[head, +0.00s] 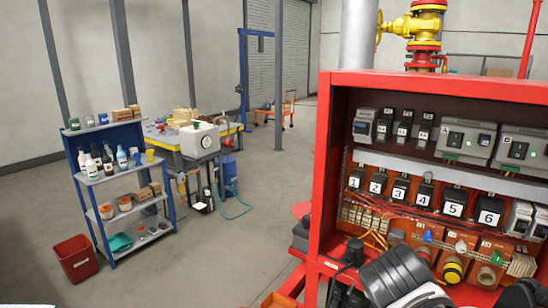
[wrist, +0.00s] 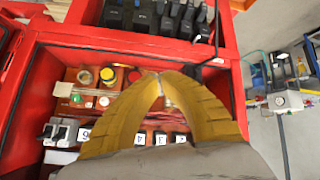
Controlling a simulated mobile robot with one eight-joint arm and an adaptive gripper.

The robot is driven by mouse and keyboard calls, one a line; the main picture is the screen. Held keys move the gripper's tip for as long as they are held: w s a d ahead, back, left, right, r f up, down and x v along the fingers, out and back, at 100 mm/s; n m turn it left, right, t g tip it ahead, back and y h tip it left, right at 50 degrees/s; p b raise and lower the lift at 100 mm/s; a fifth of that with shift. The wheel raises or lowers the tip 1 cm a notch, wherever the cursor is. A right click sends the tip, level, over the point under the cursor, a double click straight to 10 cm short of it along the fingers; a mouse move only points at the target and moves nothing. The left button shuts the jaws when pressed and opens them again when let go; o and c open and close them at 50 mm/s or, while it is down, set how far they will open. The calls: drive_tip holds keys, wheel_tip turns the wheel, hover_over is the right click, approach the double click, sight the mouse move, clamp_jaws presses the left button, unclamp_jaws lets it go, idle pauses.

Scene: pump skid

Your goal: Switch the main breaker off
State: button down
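The open red cabinet (head: 323,170) stands at the right of the head view, with rows of electrical devices. A grey device (head: 364,126) is at the left of the top row, beside small black switches and larger units marked A (head: 465,140) and B (head: 522,150). Numbered black switches (head: 400,188) fill the middle row, with white devices (head: 520,218) at its right. I cannot tell which is the main breaker. In the wrist view my yellow gripper (wrist: 159,76) points into the cabinet, its fingertips together with nothing visible between them. It hides part of the numbered row.
Round knobs and a yellow-ringed button (head: 452,270) line the lower row. My dark arm links show at the lower right.

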drive_tip(key=s+a+f+n+y+b, duration=0.2)
drive_tip(key=s+a+f+y+b, duration=0.2)
drive_tip(key=s+f, duration=0.5)
wheel_tip(320, 180, down, 3)
drive_tip(key=shift+a+n+g+b, duration=0.35)
drive_tip(key=shift+a+b, duration=0.3)
drive_tip(key=shift+b, duration=0.35)
